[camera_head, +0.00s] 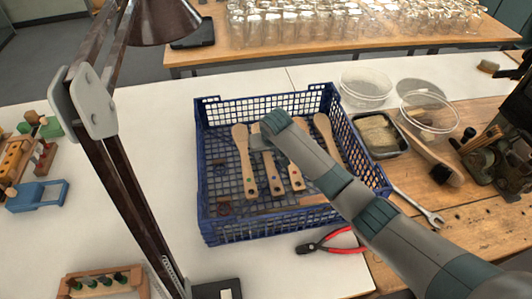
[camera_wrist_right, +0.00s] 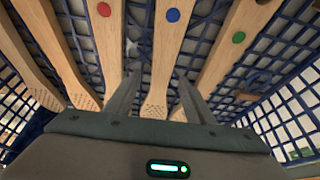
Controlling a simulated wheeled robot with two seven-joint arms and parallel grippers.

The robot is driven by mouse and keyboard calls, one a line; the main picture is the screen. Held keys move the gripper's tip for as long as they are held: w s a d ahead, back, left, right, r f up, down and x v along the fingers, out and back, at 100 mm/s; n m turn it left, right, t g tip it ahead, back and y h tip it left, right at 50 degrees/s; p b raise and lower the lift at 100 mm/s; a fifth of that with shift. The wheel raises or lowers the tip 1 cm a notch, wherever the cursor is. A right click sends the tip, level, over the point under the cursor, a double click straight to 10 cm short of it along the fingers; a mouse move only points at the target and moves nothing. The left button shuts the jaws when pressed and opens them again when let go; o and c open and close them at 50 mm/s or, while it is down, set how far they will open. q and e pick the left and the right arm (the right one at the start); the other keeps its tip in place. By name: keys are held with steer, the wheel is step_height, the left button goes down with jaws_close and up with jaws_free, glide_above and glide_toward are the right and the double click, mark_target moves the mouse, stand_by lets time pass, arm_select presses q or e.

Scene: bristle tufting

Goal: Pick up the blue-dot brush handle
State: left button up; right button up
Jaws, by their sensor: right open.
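The blue-dot brush handle (camera_head: 270,172) is a pale wooden paddle lying in a blue mesh crate (camera_head: 222,235), its upper part hidden by my right arm. In the right wrist view the blue-dot handle (camera_wrist_right: 166,52) runs between the two fingers of my right gripper (camera_wrist_right: 160,85). The gripper is open, with one finger on each side of the handle; I cannot tell how far above it they are. The green-dot handle (camera_head: 245,165) lies to the left and the red-dot handle (camera_head: 295,176) to the right. My left gripper is not in view.
Another wooden handle (camera_head: 326,135) lies at the crate's right. A dark lamp (camera_head: 130,185) stands at the left. Red-handled pliers (camera_head: 335,242) and a wrench (camera_head: 418,207) lie near the crate. Clear bowls (camera_head: 366,86) stand behind right.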

mark_target(267, 157)
steer(key=c, duration=1.2)
steer(key=shift+o, duration=0.2)
steer(key=shift+r+b, duration=0.35)
steer(key=shift+r, duration=0.25)
step_height(267, 157, up, 3)
steer(key=shift+a+f+b, duration=0.1)
steer(key=shift+f+b, duration=0.1)
steer(key=shift+b, duration=0.25)
steer(key=s+d+r+b, duration=0.2)
steer(key=s+d+r, duration=0.3)
steer(key=d, duration=0.5)
step_height(267, 157, up, 2)
steer(key=shift+s+d+r, duration=0.15)
steer(key=shift+d, duration=0.15)
